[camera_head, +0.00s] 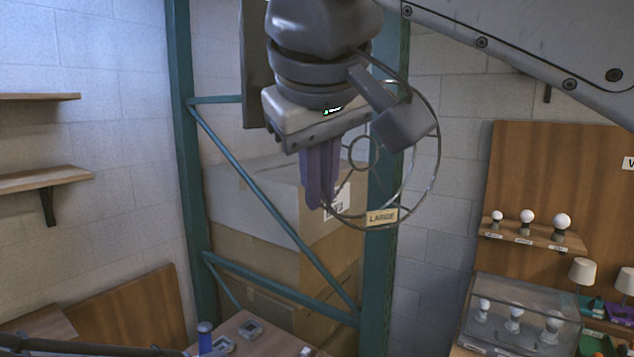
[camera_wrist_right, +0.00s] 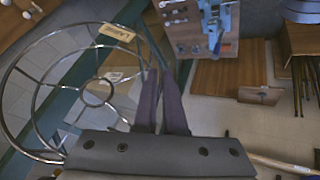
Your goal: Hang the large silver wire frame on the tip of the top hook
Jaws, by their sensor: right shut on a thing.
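The large silver wire frame (camera_head: 438,150) is a round wire ring with spokes, a small inner ring and a tan tag (camera_head: 381,217) reading "LARGE". My right gripper (camera_head: 320,205) is shut on it and holds it in the air in front of the teal rack. In the right wrist view the frame (camera_wrist_right: 37,120) spreads to the left of the gripper fingers (camera_wrist_right: 162,72), with its tag at the top. The exact contact at the fingers is hard to see. I cannot make out the top hook in either view. My left gripper is not in view.
The teal rack (camera_head: 180,150) holds stacked cardboard boxes (camera_head: 255,190) behind the gripper. Wooden shelves (camera_head: 45,178) are on the left wall. At right are a wooden board (camera_head: 520,165) with bulbs, a clear case (camera_head: 520,290) and small lamps (camera_head: 583,271).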

